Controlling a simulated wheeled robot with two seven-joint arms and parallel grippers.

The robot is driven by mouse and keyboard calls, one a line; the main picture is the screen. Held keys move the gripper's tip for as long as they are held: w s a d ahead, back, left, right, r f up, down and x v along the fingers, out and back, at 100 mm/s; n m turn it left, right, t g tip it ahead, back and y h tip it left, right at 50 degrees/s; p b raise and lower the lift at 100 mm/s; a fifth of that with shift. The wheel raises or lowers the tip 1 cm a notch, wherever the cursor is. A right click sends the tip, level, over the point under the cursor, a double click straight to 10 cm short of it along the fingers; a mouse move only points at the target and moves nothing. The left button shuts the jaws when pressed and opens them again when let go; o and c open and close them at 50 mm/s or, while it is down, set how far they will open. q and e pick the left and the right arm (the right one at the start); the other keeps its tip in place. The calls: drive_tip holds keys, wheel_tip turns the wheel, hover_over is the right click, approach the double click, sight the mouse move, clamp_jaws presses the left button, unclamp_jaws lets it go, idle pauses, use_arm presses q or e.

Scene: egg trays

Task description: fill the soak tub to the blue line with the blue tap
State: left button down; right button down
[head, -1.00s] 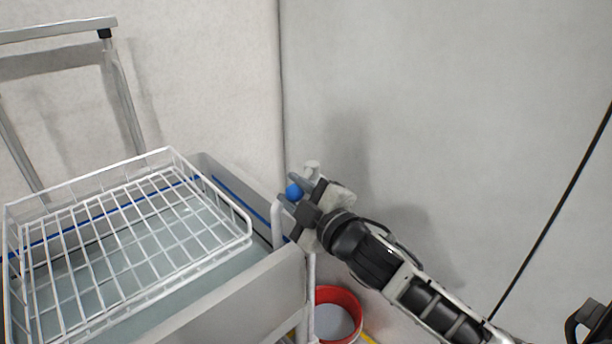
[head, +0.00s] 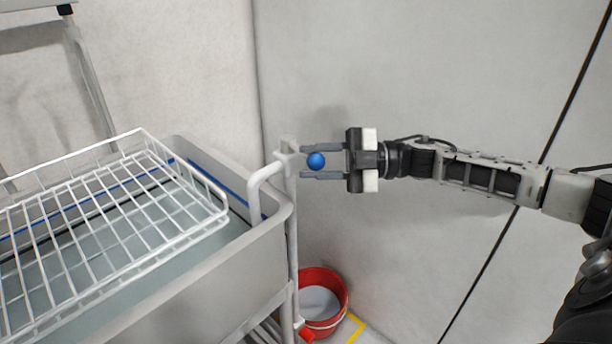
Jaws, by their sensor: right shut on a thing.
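The blue tap (head: 316,161) is a round blue knob on a white standpipe (head: 292,230) at the tub's right corner. My right gripper (head: 322,161) comes in level from the right and is shut on the blue knob, one finger above and one below it. The white spout (head: 258,190) bends down over the rim of the grey soak tub (head: 225,258). I cannot make out a stream under it. The blue line (head: 238,197) runs along the tub's inside wall. Grey-green water (head: 140,265) stands in the tub, seemingly below the line. My left gripper is not in view.
A white wire basket (head: 190,232) sits over the tub and hides part of the water. A red bucket (head: 338,285) stands on the floor below the tap, near yellow floor tape (head: 355,327). A red knob (head: 306,334) shows low on the pipe. Walls stand close behind.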

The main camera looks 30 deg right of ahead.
drive_tip(key=shift+w+d+n+g+y+b, duration=0.1)
drive_tip(key=shift+d+n+g+y+b, duration=0.4)
drive_tip(key=shift+g, duration=0.25)
drive_tip(key=shift+w+d+n+g+y+b, duration=0.1)
drive_tip(key=shift+d+n+g+y+b, duration=0.3)
drive_tip(key=shift+n+g, duration=0.3)
drive_tip(key=shift+r+g, duration=0.1)
drive_tip(key=shift+g, duration=0.15)
drive_tip(key=c, duration=1.1)
unclamp_jaws()
drive_tip(key=b+v, duration=0.2)
drive_tip(key=v, duration=1)
drive_tip(key=shift+s, duration=0.1)
drive_tip(key=shift+a, duration=0.1)
